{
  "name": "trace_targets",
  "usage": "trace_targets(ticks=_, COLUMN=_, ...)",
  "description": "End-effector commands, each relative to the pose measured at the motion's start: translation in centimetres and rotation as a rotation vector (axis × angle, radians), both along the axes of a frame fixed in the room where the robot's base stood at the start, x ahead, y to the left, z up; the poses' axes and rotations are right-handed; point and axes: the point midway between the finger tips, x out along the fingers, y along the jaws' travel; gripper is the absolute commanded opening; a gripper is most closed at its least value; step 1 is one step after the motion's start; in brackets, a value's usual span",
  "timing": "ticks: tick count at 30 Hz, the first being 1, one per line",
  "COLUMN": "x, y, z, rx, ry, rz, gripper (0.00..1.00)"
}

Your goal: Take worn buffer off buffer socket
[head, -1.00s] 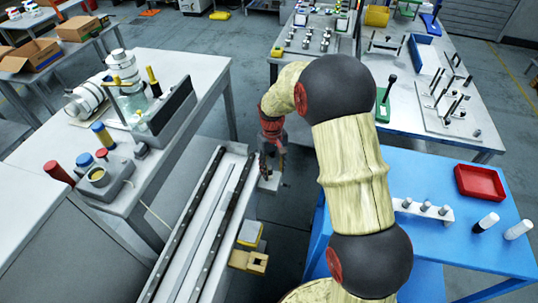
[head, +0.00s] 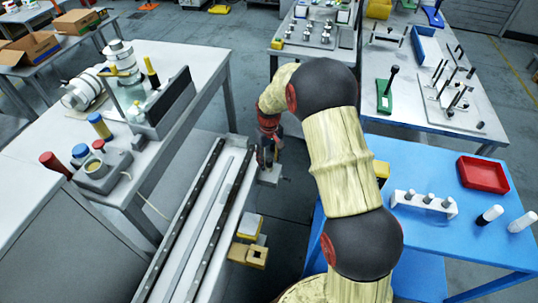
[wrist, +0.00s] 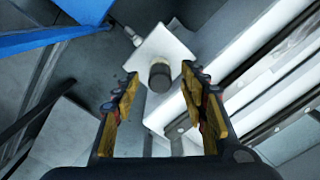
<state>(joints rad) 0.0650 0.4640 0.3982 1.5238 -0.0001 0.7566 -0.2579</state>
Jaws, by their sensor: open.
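In the head view my gripper (head: 267,155) is at the end of the rail bench, just above the grey-white block (head: 270,176); the buffer is hidden there.
The long rail bench (head: 190,225) lies to the left of my arm, with yellow blocks (head: 248,252) at its side. A blue table (head: 450,240) with a red tray (head: 482,174) and a white pin rack (head: 424,203) stands right.

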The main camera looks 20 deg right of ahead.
Motion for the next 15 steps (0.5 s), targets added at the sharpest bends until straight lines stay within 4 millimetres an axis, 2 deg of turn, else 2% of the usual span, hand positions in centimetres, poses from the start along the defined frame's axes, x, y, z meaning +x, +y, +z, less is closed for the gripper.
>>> trace_targets(ticks=3, x=0.03, y=0.0, z=-0.59, rx=0.0, ry=-0.001, rz=0.0, gripper=0.43)
trace_targets(ticks=9, x=0.04, y=0.0, z=-0.52, rx=0.0, ry=-0.001, rz=0.0, gripper=0.43)
trace_targets(ticks=15, x=0.04, y=0.0, z=-0.51, rx=0.0, ry=-0.001, rz=0.0, gripper=0.32)
